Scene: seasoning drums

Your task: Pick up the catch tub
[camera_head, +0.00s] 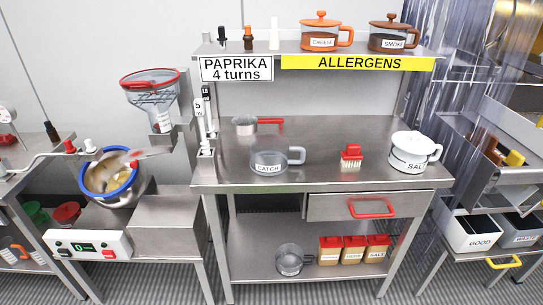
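The catch tub (265,158) is a small clear or grey tub with a white label reading CATCH and a grey loop handle on its right side. It stands upright near the front left of the steel table (325,175). Nothing holds or covers it. Neither of my grippers shows in the head view.
A red-handled pan (244,124) sits behind the tub. A shelf (360,49) with CHEESE and SMOKE jugs is above. The tabletop right around the tub is clear.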

